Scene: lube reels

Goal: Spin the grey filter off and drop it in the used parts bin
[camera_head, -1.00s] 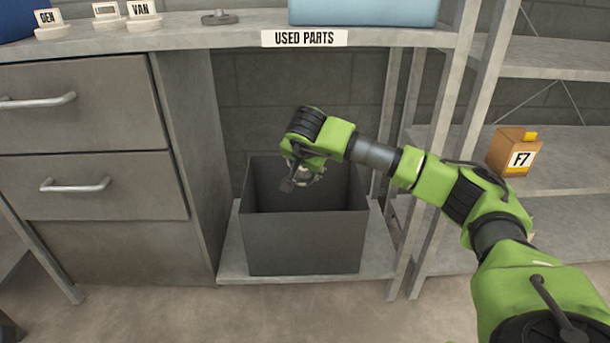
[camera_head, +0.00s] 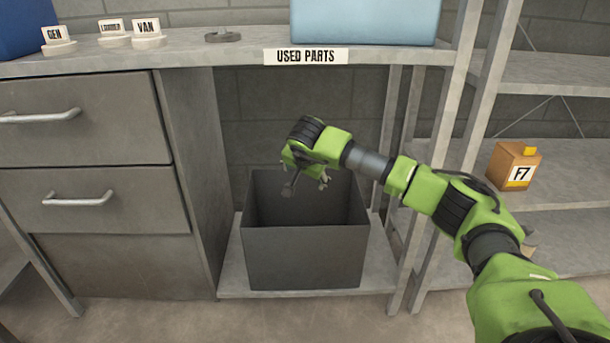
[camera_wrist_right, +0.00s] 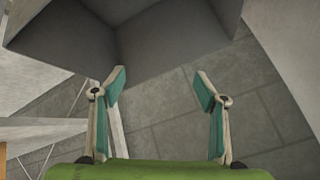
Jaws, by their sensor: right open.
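The used parts bin (camera_head: 305,258) is a dark grey open box on the low shelf under the bench, below the "USED PARTS" label (camera_head: 305,57). My right gripper (camera_head: 307,187) is over the bin's opening, fingers pointing down. In the right wrist view the gripper (camera_wrist_right: 160,85) is open, with nothing between its fingers. The bin (camera_wrist_right: 170,35) fills the top of that view, and the part of its inside that shows is empty. Its floor is mostly hidden in the head view. The grey filter is not seen in either view. My left gripper is not in view.
A bench top (camera_head: 190,52) with a light blue box (camera_head: 365,22), name tags and a small grey disc-like part (camera_head: 222,37) is above the bin. Drawers (camera_head: 80,120) stand left. A shelf rack at right holds an F7 carton (camera_head: 514,166).

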